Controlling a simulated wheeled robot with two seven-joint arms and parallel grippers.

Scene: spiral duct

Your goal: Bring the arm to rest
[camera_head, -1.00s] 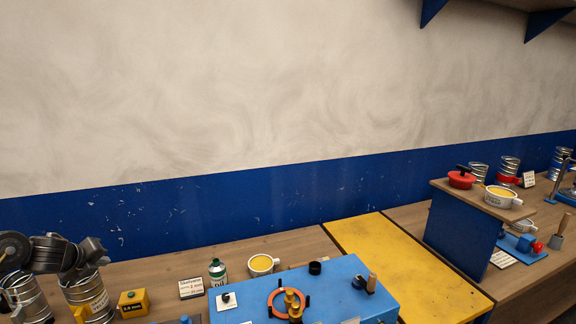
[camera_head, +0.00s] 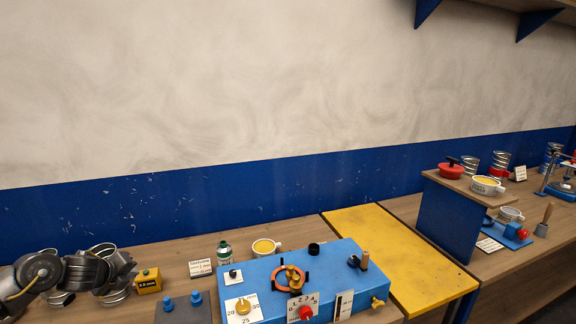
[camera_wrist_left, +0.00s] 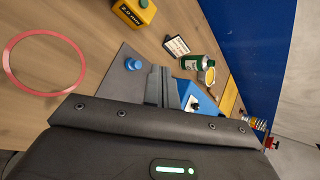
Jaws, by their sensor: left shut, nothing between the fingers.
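My left arm comes in at the lower left of the head view, and its dark gripper (camera_head: 122,272) is beside the metal spiral ducts (camera_head: 103,250), partly covering them. In the left wrist view the two fingers of my left gripper (camera_wrist_left: 164,80) are together with nothing between them. They point out over a grey plate (camera_wrist_left: 130,88) with a blue knob. My right gripper is in neither view.
A red ring (camera_wrist_left: 12,72) lies on the bench. The yellow panel (camera_head: 400,250) is bare.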

